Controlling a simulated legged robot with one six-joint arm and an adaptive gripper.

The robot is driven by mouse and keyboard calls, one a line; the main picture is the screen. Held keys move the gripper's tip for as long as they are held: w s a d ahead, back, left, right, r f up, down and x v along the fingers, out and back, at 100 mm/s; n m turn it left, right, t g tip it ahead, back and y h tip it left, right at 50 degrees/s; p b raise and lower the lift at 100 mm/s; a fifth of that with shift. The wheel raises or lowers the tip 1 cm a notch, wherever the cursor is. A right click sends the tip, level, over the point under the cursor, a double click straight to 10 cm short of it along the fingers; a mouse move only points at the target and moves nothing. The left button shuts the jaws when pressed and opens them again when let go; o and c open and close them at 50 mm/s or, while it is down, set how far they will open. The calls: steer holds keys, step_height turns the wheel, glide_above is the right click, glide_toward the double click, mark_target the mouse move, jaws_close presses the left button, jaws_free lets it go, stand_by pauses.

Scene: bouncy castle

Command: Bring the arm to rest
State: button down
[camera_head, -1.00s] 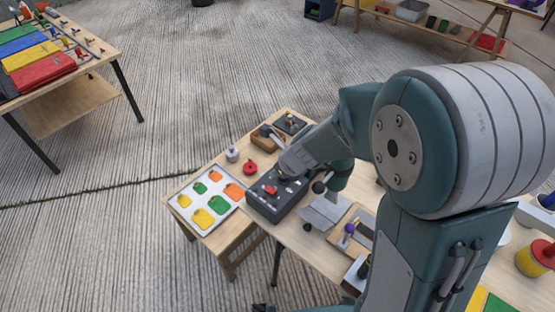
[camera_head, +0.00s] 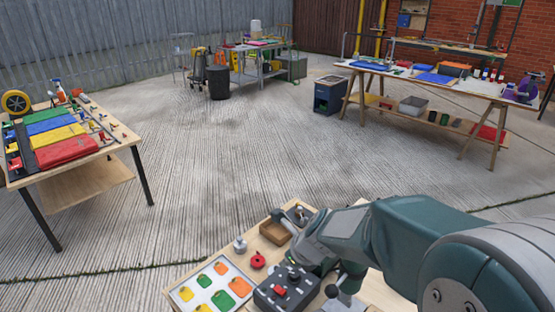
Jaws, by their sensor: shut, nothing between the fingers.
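My arm comes in from the lower right and reaches left over the near workbench (camera_head: 262,242). My gripper (camera_head: 308,262) is at its end, beside and over the back right part of a black control box (camera_head: 270,298) with a red switch and dark knobs. The gripper is shut and holds nothing that I can see. Its fingertips are small and partly hidden, so I cannot tell whether they touch the box.
A white tray of coloured tags (camera_head: 212,289), a red knob (camera_head: 258,261), a grey-white knob (camera_head: 240,244) and a wooden box (camera_head: 275,232) crowd the bench. A table with coloured panels (camera_head: 95,165) stands left, another table (camera_head: 430,80) back right. Open concrete lies between.

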steer(key=s+d+r+n+h, duration=0.1)
steer(key=s+d+r+n, duration=0.3)
steer(key=n, duration=0.5)
steer(key=s+d+r+n+t+h, duration=0.1)
steer(key=s+d+r+n, duration=0.3)
steer(key=s+n, duration=0.5)
steer(key=s+d+r+n+h, duration=0.2)
steer(key=s+d+r+n, duration=0.2)
steer(key=n, duration=0.4)
steer(key=shift+s+r+n, duration=0.4)
steer(key=shift+s+r, duration=0.1)
steer(key=shift+s, duration=0.75)
